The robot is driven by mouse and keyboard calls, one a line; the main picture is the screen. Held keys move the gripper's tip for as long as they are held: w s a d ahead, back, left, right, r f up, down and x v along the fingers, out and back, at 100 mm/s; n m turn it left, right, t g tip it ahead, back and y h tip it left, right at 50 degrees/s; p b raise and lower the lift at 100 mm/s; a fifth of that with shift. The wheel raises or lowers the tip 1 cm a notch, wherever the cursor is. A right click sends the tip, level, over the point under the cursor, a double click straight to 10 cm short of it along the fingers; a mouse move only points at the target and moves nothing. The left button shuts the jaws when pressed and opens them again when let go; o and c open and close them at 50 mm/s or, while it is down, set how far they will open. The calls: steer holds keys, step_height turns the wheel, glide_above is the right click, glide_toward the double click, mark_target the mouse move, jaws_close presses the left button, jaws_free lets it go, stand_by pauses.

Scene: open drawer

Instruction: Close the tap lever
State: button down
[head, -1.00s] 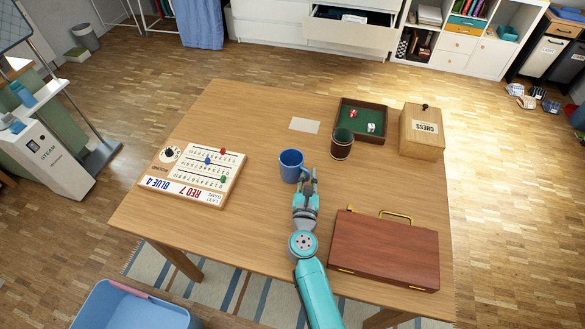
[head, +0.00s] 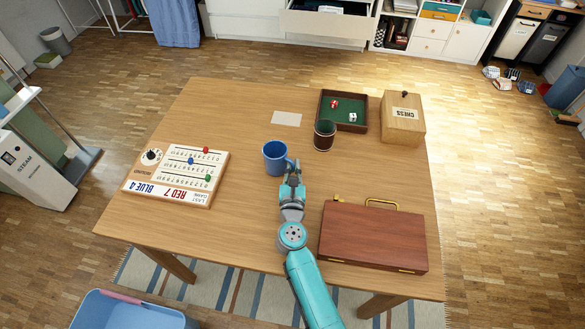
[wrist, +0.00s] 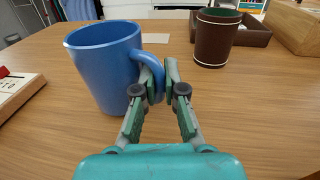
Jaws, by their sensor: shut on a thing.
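No tap lever shows in either view. A blue mug (head: 274,157) stands upright on the wooden table, and it also shows large in the wrist view (wrist: 100,65). Its handle (wrist: 153,66) points to the right, toward my gripper (head: 294,168). In the wrist view my gripper's fingers (wrist: 162,78) are shut on the mug's handle, one on each side. The mug's base looks to be on the table or very near it; I cannot tell which.
A brown dice cup (head: 324,135) stands behind, right of the mug, before a dice tray (head: 320,107). A chess box (head: 403,125) is farther right. A wooden case (head: 373,237) lies right of my arm, a scoreboard (head: 140,183) left. Bare table lies between scoreboard and mug.

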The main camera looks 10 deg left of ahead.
step_height(320, 180, up, 2)
steer(key=shift+r, duration=0.2)
steer(key=shift+s+d, duration=0.35)
steer(key=shift+s, duration=2.6)
steer(key=shift+s+d, duration=0.4)
steer(key=shift+s, duration=2.55)
steer(key=shift+s+d, duration=0.35)
steer(key=shift+s, duration=2.6)
steer(key=shift+s, duration=0.15)
